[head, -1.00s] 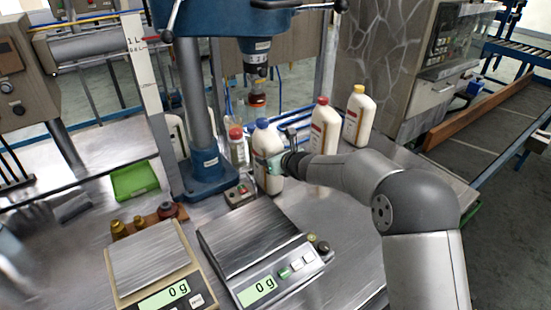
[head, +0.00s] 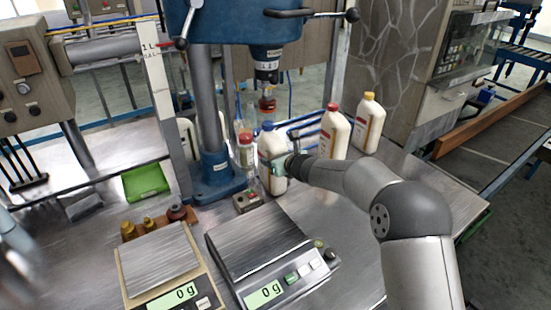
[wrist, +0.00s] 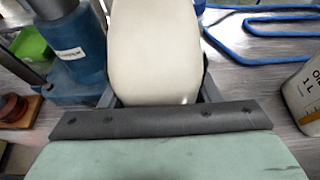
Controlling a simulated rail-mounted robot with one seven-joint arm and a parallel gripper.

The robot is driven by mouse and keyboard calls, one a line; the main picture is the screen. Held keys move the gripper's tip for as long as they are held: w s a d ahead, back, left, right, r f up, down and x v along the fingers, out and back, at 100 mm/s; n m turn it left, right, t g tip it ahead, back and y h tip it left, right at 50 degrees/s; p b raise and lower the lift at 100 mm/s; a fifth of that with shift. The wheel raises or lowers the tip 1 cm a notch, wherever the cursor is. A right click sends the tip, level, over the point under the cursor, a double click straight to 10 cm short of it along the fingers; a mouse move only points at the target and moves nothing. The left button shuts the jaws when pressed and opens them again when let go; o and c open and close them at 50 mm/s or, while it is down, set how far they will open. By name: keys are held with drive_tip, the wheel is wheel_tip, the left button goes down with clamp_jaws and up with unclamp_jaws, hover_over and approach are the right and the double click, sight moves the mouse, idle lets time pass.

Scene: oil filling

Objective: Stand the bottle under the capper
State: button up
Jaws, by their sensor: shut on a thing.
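The white bottle with a blue cap (head: 271,148) stands upright in the head view, right of the capper's column. My gripper (head: 288,167) is shut on it from the right. Its cream body (wrist: 155,45) fills the middle of the wrist view, between the fingers. The blue capper (head: 222,25) has its black spindle (head: 266,70) with a clear, amber-tinted head (head: 267,103) above the bottle. The blue cap looks a little below this head. I cannot tell whether the bottle's bottom touches the table or whether it is exactly centred.
A small red-capped bottle (head: 246,152) is close left of the held one. A red-capped bottle (head: 333,135) and a yellow-capped bottle (head: 369,125) stand to the right. A small button box (head: 247,201) and two scales (head: 262,235) (head: 160,262) are in front.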

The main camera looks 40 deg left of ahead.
drive_tip(key=shift+f+b, duration=0.1)
drive_tip(key=shift+b, duration=0.3)
drive_tip(key=o, duration=1.8)
drive_tip(key=s+d+r+n+h+b, duration=0.1)
drive_tip(key=s+d+r+n, duration=0.15)
drive_tip(key=d, duration=0.65)
drive_tip(key=s+d+r+n+g+b, duration=0.1)
drive_tip(key=s+d+r+n, duration=0.15)
drive_tip(key=d, duration=0.65)
drive_tip(key=s+d+r+n+h+b, duration=0.1)
drive_tip(key=s+d+r+n, duration=0.15)
drive_tip(key=d, duration=0.65)
drive_tip(key=s+d+f+n+g+h, duration=0.1)
drive_tip(key=s+d+n+h, duration=0.2)
drive_tip(key=d, duration=0.9)
drive_tip(key=s+d+f+n+h+p, duration=0.1)
drive_tip(key=s+d+n+h, duration=0.3)
drive_tip(key=s+d, duration=0.5)
drive_tip(key=s+d+f+n+g+h+p, duration=0.1)
drive_tip(key=s+d+n, duration=0.5)
drive_tip(key=d, duration=1)
drive_tip(key=shift+s+f+n+g+h, duration=0.2)
drive_tip(key=shift+f+n+h, duration=0.2)
drive_tip(key=shift+h, duration=0.25)
drive_tip(key=shift+s+f+n+g+h, duration=0.15)
drive_tip(key=shift+f+n+h, duration=0.1)
drive_tip(key=shift+f+h, duration=0.3)
